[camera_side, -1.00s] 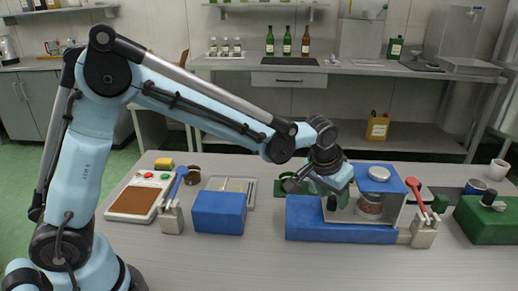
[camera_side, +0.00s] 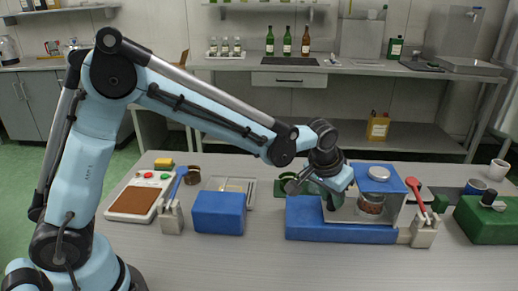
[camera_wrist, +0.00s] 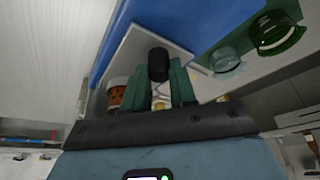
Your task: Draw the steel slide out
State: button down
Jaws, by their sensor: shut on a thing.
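The steel slide (camera_side: 347,214) is a pale grey plate lying on the blue base (camera_side: 340,234) of a small machine. It shows in the wrist view (camera_wrist: 134,48) with a black knob (camera_wrist: 158,64) standing on it. My gripper (camera_side: 332,199) is down at the knob, its green fingers (camera_wrist: 168,84) shut on it from both sides. In the side view the fingers hide most of the knob. A jar with red-brown contents (camera_side: 371,204) stands under the blue top (camera_side: 378,178), at the slide's right part; it also shows in the wrist view (camera_wrist: 116,94).
A control panel (camera_side: 139,199) is at far left, a green box (camera_side: 486,220) at far right.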

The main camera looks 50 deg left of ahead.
jog(key=s+a, duration=0.8)
jog(key=shift+s+a, duration=0.1)
jog(key=c, duration=0.9)
grip_release()
jog(key=shift+r, duration=0.1)
jog(key=v, duration=1.2)
